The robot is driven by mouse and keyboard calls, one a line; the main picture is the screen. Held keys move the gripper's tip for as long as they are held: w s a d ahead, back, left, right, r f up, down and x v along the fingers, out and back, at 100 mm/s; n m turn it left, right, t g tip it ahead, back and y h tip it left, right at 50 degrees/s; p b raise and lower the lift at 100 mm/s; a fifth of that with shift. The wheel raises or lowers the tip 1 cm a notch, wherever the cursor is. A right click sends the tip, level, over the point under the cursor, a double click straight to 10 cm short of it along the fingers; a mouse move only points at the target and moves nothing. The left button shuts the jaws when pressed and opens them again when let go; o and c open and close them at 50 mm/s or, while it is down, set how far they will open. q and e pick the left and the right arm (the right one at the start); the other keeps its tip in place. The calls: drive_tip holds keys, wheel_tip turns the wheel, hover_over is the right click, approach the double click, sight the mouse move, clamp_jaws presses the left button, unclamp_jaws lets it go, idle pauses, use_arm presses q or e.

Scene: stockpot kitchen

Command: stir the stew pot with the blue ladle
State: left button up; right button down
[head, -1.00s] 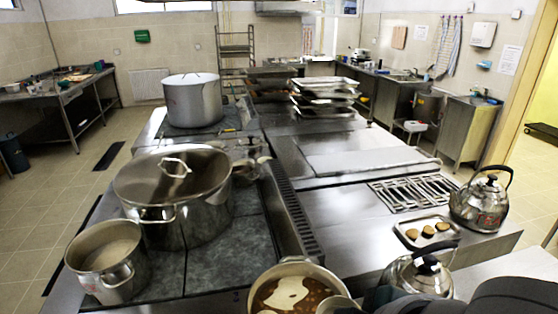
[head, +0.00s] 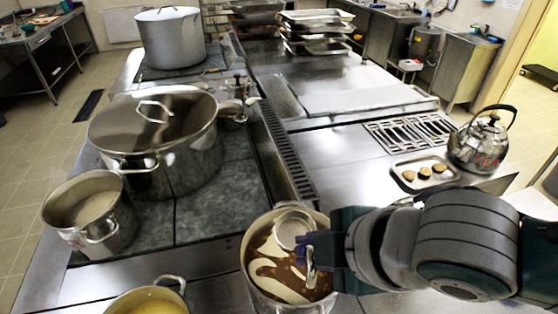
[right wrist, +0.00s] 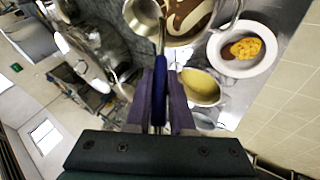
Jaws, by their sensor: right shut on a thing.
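The stew pot (head: 252,284) stands at the front middle of the head view, with brown stew and a pale swirl in it. The pot also shows at the top of the right wrist view (right wrist: 208,28). My right gripper (head: 318,248) is shut on the blue handle of the ladle (right wrist: 172,85). The ladle's steel bowl (head: 293,229) is over the far side of the pot's opening. I cannot tell whether it touches the stew. In the right wrist view the bowl overlaps the pot's rim. My left gripper is not in view.
A large lidded pot (head: 180,160) and an open pot (head: 110,235) stand on the hob to the left. A pot of yellow soup (head: 150,302) is at the front edge. A kettle (head: 478,145) and a tray of patties (head: 405,184) are at right. A white bowl (right wrist: 222,65) shows in the wrist view.

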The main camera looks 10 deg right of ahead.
drive_tip(key=shift+d+f+b, duration=0.15)
drive_tip(key=shift+f+b, duration=0.5)
wheel_tip(320, 180, down, 13)
drive_tip(key=b, duration=1.1)
drive_tip(key=shift+f, duration=0.2)
drive_tip(key=shift+d, duration=0.1)
